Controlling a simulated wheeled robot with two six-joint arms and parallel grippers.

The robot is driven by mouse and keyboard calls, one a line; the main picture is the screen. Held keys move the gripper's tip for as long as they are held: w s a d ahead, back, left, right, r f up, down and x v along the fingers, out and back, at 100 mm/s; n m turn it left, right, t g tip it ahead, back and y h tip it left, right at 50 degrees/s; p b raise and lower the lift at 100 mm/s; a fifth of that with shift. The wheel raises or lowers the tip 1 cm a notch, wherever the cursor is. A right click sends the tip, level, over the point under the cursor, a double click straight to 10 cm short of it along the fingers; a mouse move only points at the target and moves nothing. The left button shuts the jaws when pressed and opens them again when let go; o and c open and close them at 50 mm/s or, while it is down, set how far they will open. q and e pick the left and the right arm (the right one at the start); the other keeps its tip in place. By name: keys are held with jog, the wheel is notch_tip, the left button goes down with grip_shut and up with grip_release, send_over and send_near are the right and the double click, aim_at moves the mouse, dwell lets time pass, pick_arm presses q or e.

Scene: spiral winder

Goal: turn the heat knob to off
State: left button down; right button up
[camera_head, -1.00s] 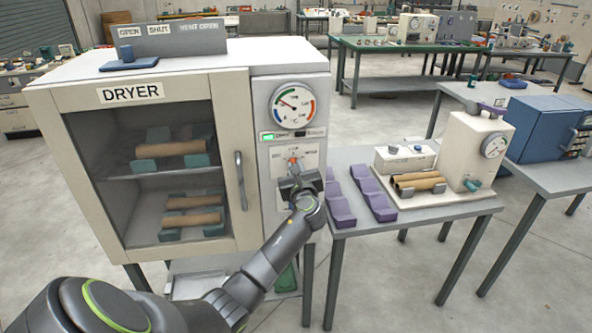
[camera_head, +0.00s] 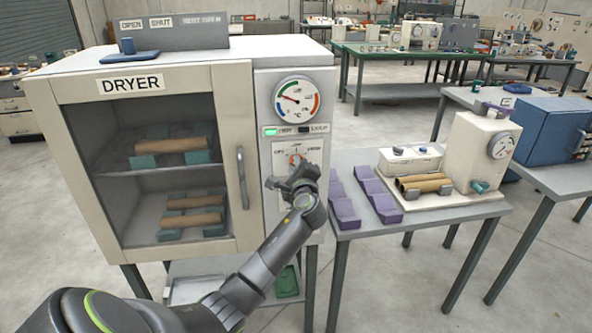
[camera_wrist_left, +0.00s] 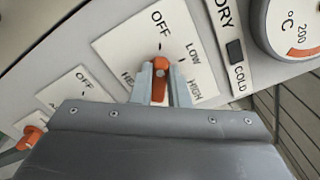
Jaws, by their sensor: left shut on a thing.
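The dryer (camera_head: 150,84) stands at the left with its door closed. Its heat knob (camera_wrist_left: 162,68) is orange and sits on a white dial plate (camera_wrist_left: 115,48) marked OFF, LOW and HIGH. In the wrist view the knob's upper end points up toward the tick by OFF. My left gripper (camera_wrist_left: 160,88) is shut on the knob, one finger on each side, and hides its lower part. In the head view my left gripper (camera_head: 291,172) is at the dryer's control panel, tilted. My right gripper is not in view.
A second orange knob (camera_wrist_left: 32,137) with its own OFF plate is close by. A round gauge (camera_head: 297,98) and a green lamp (camera_head: 270,132) are above the plate. A side table (camera_head: 440,219) with purple holders (camera_head: 345,207) stands to the right.

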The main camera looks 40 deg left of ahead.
pick_arm(q)
jog(key=shift+f+n, duration=0.15)
jog(key=shift+n, duration=0.25)
jog(key=c, duration=1.4)
grip_release()
jog(key=b+v, duration=0.4)
jog(key=v, duration=1.3)
jog(key=shift+s, duration=0.2)
jog(key=shift+d, duration=0.15)
